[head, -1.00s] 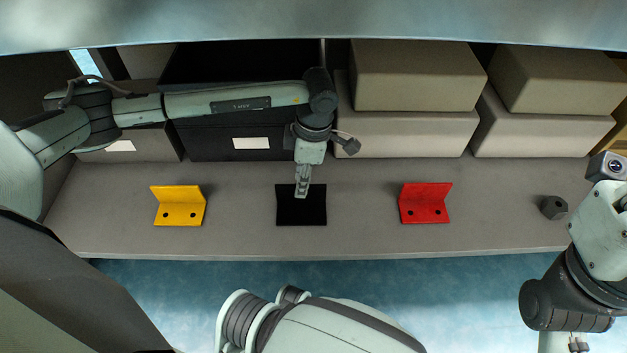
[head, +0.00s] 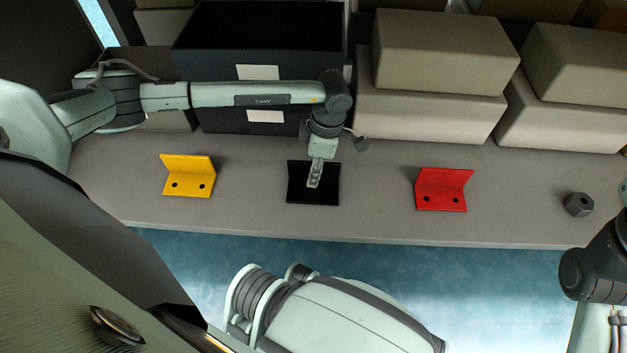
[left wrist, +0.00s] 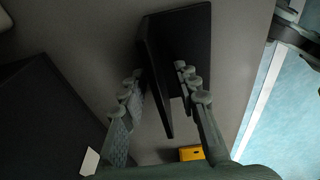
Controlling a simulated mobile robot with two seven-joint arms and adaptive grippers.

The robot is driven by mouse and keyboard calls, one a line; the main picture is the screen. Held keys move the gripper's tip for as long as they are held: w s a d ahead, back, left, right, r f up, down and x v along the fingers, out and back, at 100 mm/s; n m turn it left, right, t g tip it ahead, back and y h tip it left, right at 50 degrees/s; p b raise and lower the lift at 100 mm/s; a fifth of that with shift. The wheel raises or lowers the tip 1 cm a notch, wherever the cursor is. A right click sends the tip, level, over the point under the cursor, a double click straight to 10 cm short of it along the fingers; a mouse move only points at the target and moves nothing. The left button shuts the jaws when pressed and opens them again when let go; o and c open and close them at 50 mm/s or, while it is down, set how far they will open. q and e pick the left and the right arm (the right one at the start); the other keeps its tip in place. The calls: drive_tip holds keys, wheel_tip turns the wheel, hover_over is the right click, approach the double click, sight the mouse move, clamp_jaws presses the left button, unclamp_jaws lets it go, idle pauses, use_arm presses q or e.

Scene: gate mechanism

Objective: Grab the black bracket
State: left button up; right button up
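The black bracket (head: 325,194) lies on the grey shelf between a yellow bracket and a red bracket. My left gripper (head: 314,183) is over it in the head view and covers part of it. In the left wrist view, the black bracket (left wrist: 188,40) has its upright plate between the two fingers of my left gripper (left wrist: 159,70). The fingers are apart, one on each side of the plate, and do not look closed on it. Whether either finger touches it is hard to tell. My right gripper is out of view; only part of my right arm shows.
The yellow bracket (head: 188,177) stands to the left and the red bracket (head: 442,190) to the right. A dark hex nut (head: 578,204) lies further right. Black boxes and beige boxes (head: 430,112) line the back of the shelf (head: 380,222). Free shelf surface separates the brackets.

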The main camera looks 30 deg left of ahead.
use_arm(q)
clamp_jaws()
drive_tip(key=shift+r, duration=0.2)
idle(0.3)
